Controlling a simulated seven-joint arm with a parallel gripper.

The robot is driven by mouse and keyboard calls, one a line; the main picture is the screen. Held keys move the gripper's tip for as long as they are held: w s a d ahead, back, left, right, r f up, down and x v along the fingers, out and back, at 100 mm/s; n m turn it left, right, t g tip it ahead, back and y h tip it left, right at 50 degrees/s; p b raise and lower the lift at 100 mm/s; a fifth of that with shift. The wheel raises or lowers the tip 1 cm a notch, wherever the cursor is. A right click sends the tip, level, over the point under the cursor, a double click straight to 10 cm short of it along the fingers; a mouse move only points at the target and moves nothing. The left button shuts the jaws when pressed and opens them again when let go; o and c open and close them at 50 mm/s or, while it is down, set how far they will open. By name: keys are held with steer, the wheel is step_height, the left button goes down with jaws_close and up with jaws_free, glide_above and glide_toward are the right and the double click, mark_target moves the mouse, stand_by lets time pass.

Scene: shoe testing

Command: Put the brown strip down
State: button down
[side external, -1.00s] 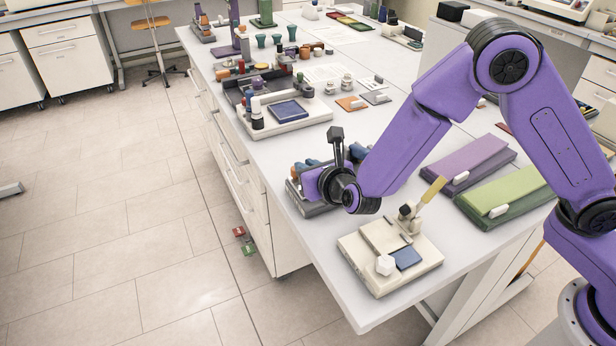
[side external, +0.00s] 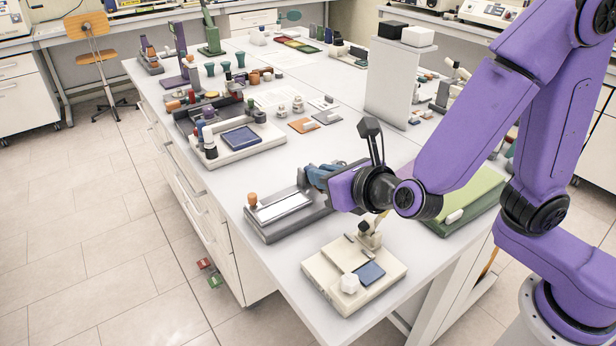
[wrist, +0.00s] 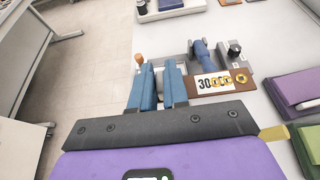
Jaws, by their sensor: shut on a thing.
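The brown strip (wrist: 243,80) shows in the wrist view just right of my fingers, with a white label reading "30" and yellow rings. Its left end goes out of sight at the right finger. In the side view my gripper (side external: 312,172) points left, at the back right of a grey station (side external: 262,231) with a pale plate (side external: 283,206) and an orange knob (side external: 252,199). The strip cannot be made out in the side view.
A cream tester (side external: 322,270) with a blue pad (side external: 370,273) stands in front, near the table edge. A green block (side external: 475,197) lies to the right. Another cream tray (side external: 262,153) stands behind. The white tabletop (side external: 225,190) is bare left of the grey station.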

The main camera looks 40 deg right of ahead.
mark_target(257, 201)
steer(key=shift+s+d+r, duration=0.1)
steer(key=shift+s+r, duration=0.1)
steer(key=shift+w, duration=0.1)
steer(key=w+a+f, duration=0.2)
steer(key=w+f, duration=0.1)
steer(key=w, duration=0.1)
steer(key=w+a+f, duration=0.2)
steer(key=w+f, duration=0.1)
steer(key=w+a+f, duration=0.2)
steer(key=w+f, duration=0.1)
steer(key=w, duration=0.1)
steer(key=shift+w, duration=0.3)
steer(key=shift+w+a+f, duration=0.1)
steer(key=shift+w+f, duration=0.15)
steer(key=shift+f, duration=0.05)
steer(key=shift+w+a+f, duration=0.1)
steer(key=shift+f, duration=1.6)
